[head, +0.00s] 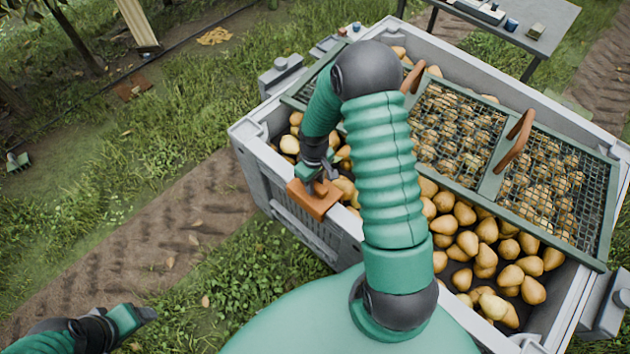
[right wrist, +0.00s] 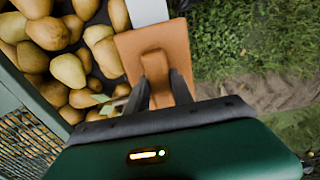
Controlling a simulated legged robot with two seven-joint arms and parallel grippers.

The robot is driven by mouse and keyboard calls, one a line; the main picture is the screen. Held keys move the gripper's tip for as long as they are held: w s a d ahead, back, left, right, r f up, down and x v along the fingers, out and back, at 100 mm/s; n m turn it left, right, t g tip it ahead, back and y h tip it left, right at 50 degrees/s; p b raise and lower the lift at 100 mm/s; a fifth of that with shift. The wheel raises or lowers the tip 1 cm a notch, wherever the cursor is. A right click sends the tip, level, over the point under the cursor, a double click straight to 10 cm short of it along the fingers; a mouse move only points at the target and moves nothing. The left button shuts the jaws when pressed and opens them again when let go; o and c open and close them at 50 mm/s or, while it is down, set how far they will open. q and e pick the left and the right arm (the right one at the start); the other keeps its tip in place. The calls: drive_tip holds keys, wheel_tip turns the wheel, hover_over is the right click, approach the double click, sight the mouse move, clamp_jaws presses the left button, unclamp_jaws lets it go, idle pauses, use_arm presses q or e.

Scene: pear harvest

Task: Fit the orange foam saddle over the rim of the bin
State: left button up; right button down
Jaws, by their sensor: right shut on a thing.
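The orange foam saddle (head: 315,203) is at the near left rim of the grey bin (head: 255,156), across the line of the rim. In the right wrist view the saddle (right wrist: 183,50) has a raised grip on top, and the pale rim (right wrist: 148,12) runs up to its far edge. My right gripper (head: 320,183) is shut on that grip from above; its dark fingers (right wrist: 158,88) stand on either side of it. The saddle's underside is hidden, so I cannot tell whether it is seated. My left gripper (head: 140,315) is low at the left, away from the bin; its jaw opening is unclear.
Many pears (head: 468,242) lie in the bin. A green-framed mesh cover (head: 487,185) with brown handles (head: 514,140) lies across it. A grey table (head: 545,45) with small items stands behind. My right arm blocks part of the bin.

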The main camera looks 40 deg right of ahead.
drive_tip(key=shift+a+r, duration=0.2)
drive_tip(key=shift+a, duration=0.3)
drive_tip(key=shift+d+f, duration=0.35)
drive_tip(key=shift+d, duration=0.05)
use_arm(q)
drive_tip(key=shift+s+a, duration=0.1)
drive_tip(key=shift+a, duration=0.15)
drive_tip(key=shift+a, duration=0.15)
use_arm(e)
drive_tip(key=shift+a, duration=0.2)
drive_tip(key=c, duration=1)
unclamp_jaws()
drive_tip(key=shift+d, duration=0.1)
